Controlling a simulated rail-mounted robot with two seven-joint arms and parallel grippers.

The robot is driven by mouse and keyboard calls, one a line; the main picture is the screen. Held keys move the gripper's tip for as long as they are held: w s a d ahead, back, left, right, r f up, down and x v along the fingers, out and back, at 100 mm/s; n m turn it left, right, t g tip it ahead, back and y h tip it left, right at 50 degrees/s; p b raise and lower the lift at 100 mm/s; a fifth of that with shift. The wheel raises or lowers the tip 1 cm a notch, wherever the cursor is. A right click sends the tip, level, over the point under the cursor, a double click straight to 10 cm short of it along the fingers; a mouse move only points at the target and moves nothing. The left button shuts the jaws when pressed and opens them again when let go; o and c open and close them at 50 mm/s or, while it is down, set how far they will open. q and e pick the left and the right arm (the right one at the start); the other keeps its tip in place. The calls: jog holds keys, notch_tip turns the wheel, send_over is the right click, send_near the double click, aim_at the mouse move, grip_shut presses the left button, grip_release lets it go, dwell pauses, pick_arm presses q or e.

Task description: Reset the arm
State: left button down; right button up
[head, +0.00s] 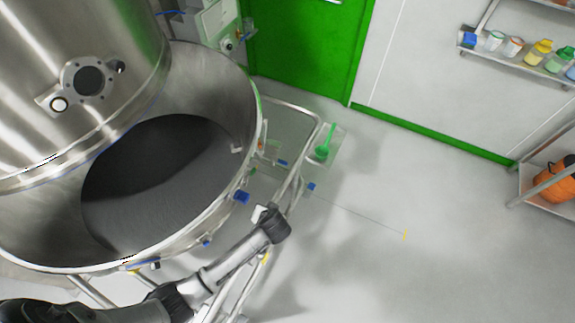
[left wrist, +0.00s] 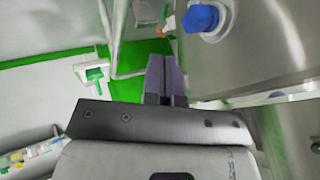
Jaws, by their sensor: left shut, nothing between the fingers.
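My left arm reaches in from the lower left of the head view, and its dark wrist (head: 272,226) is just outside the rim of the large steel vessel (head: 252,110). The fingers of my left gripper (left wrist: 166,62) show in the left wrist view, pressed together with nothing between them. They point along the vessel's steel wall (left wrist: 265,45), which is close on their right. In the head view the fingers cannot be made out. My right gripper is in neither view.
A blue knob (left wrist: 203,18) projects from the vessel near my fingers. A tubular metal frame (head: 300,165) runs beside the vessel. A green scoop (head: 325,145) lies on a small tray beyond it. Shelves (head: 515,58) stand at the right. The floor (head: 400,230) is open at centre right.

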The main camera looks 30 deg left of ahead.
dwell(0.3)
pick_arm(q)
jog(key=s+d+r+m+t+h, duration=0.1)
jog(key=s+d+r+m+h, duration=0.15)
jog(key=r, duration=0.55)
jog(key=s+d+r+m+t+h, duration=0.1)
jog(key=s+d+r+m+h, duration=0.15)
jog(key=r, duration=0.45)
jog(key=s+a+f+n+g+h, duration=0.1)
jog(key=s+f+g, duration=0.1)
jog(key=s, duration=0.7)
jog(key=s+a+f+g, duration=0.1)
jog(key=s+f, duration=0.1)
jog(key=s, duration=0.7)
notch_tip(320, 180, up, 20)
jog(key=p, duration=1.9)
jog(key=shift+w+d+f, duration=0.25)
jog(key=shift+w, duration=0.05)
